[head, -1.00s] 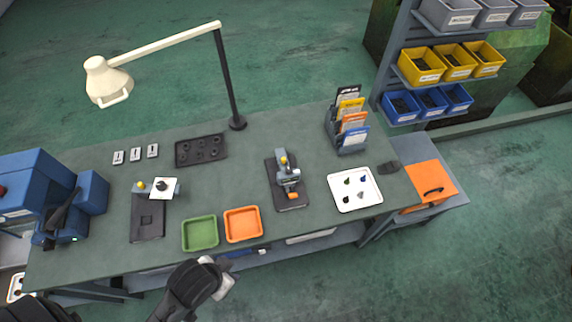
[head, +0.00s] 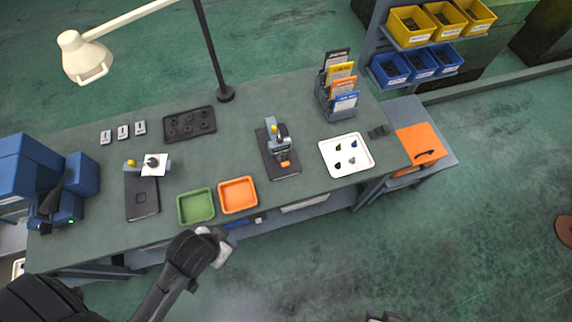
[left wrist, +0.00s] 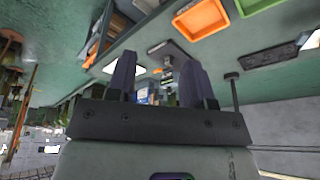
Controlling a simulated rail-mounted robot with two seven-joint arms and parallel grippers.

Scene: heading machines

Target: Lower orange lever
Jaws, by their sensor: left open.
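A small bench press (head: 270,140) stands on a dark base plate near the middle of the workbench. Its orange lever (head: 285,162) shows as a short orange end at the front of the press. My left gripper (head: 220,246) is in front of the bench's near edge, below the orange tray and well apart from the lever. In the left wrist view its two fingers (left wrist: 157,76) are spread with nothing between them. The press (left wrist: 168,76) shows small and distant beyond the fingers there.
An orange tray (head: 238,208) and a green tray (head: 196,219) lie at the front edge, left of the press. A white tray (head: 328,165) with small parts lies right of it. A card rack (head: 325,103) and lamp pole (head: 212,60) stand behind.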

